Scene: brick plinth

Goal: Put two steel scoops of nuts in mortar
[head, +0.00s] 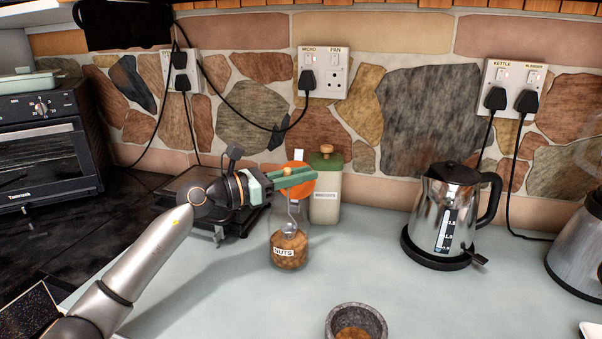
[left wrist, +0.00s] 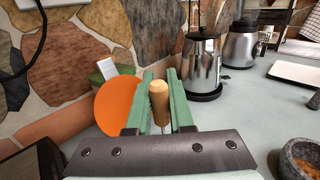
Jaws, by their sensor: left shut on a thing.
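My left gripper (head: 308,176) is above the glass jar labelled NUTS (head: 288,262), with its green fingers shut on the wooden handle of the steel scoop (left wrist: 159,101). The scoop's steel bowl (head: 290,229) shows inside the upper part of the jar, above the brown nuts (head: 289,247); whether it carries nuts is too small to tell. The grey stone mortar (head: 375,315) is at the bottom edge of the head view, with brown pieces in it. It also shows at the right of the left wrist view (left wrist: 287,160). My right gripper is not in view.
An orange disc (head: 303,187) and a pale biscuits canister (head: 326,207) with a green lid stand behind the jar. A steel kettle (head: 440,205) is to the right, and black scales (head: 245,222) are behind my left arm. The counter between jar and kettle is clear.

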